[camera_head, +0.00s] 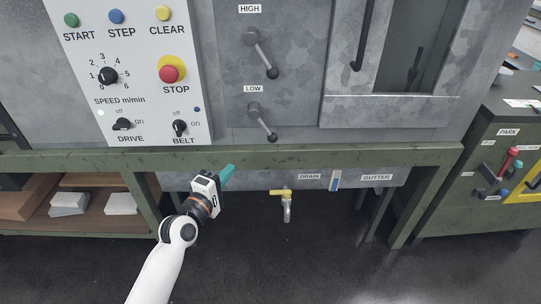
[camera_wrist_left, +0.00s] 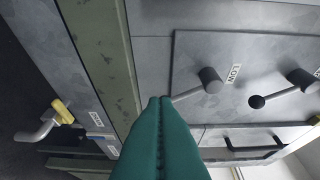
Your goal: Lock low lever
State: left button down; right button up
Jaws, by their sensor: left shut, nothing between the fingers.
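The low lever (camera_head: 262,122) is on the grey machine panel under the LOW label (camera_head: 253,89). Its arm slants down and right from a round hub to a dark knob. My left gripper (camera_head: 230,170) is shut and empty, its green fingers below and left of that knob, in front of the green frame beam. In the left wrist view, the low lever's hub (camera_wrist_left: 210,80) shows beside its label, and its arm runs toward my left fingertips (camera_wrist_left: 160,101), which hide the knob. I cannot tell whether they touch. My right gripper is not in view.
The high lever (camera_head: 262,53) sits above, also slanting down and right. A control panel (camera_head: 133,75) with buttons and knobs is at left. The green beam (camera_head: 330,156) crosses below the levers. A yellow-handled drain tap (camera_head: 284,197) hangs beneath it. The floor in front is clear.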

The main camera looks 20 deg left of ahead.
aim_at(263, 124)
pick_arm(q)
jog(key=shift+r, duration=0.3)
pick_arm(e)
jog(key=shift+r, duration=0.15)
pick_arm(q)
jog(key=w+d+b, duration=0.2)
jog(key=w+d, duration=0.3)
jog(key=w, duration=0.7)
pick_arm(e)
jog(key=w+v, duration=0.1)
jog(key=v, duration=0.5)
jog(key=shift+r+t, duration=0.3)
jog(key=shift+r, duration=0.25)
pick_arm(q)
jog(key=shift+d, duration=0.2)
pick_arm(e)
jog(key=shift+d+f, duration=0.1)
